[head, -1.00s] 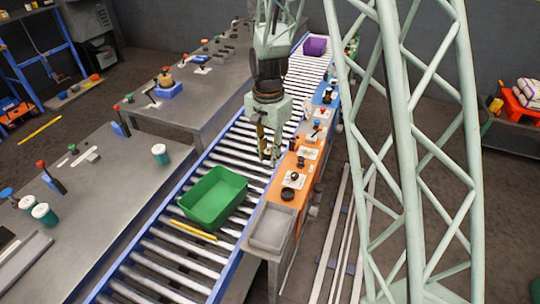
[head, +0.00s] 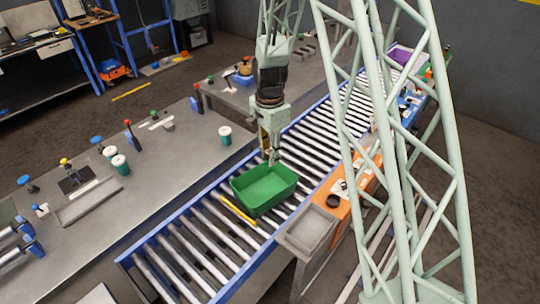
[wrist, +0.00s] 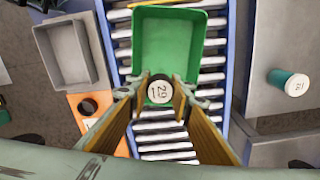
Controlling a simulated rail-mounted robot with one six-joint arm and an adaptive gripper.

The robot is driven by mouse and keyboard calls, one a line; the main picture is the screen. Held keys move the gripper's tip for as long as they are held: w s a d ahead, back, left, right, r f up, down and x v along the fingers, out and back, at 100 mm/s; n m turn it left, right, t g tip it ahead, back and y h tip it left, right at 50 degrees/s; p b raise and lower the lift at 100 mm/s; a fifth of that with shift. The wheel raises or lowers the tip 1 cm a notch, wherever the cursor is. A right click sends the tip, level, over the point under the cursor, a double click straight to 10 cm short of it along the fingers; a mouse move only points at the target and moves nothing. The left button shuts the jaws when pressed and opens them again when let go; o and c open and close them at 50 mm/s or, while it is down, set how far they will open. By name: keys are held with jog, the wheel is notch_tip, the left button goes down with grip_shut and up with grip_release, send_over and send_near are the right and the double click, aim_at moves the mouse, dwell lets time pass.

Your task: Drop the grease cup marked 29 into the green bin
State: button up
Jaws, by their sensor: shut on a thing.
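The grease cup (wrist: 160,91) shows its round white lid with 29 on it in the wrist view. My gripper (wrist: 159,88) is shut on it, with a fingertip on each side. In the head view my gripper (head: 272,158) hangs over the far edge of the green bin, and the cup is too small to make out. The green bin (wrist: 168,42) is open-topped and looks empty. It rests on the roller conveyor, as the head view of the bin (head: 268,205) also shows. In the wrist view the cup overlaps the bin's lower edge; its height above it is unclear.
A yellow bar (head: 238,210) lies on the conveyor (head: 200,245) beside the bin. Another green cup with a white lid (wrist: 288,82) stands on the grey table, as do several others in the head view.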

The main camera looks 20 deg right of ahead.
jog(key=shift+a, duration=0.15)
jog(key=shift+f, duration=0.15)
jog(key=shift+f+b, duration=1.3)
jog(key=shift+f, duration=1.55)
jog(key=o, duration=0.9)
jog(key=shift+o, duration=0.2)
jog(key=shift+r, duration=0.2)
jog(key=shift+r, duration=5.8)
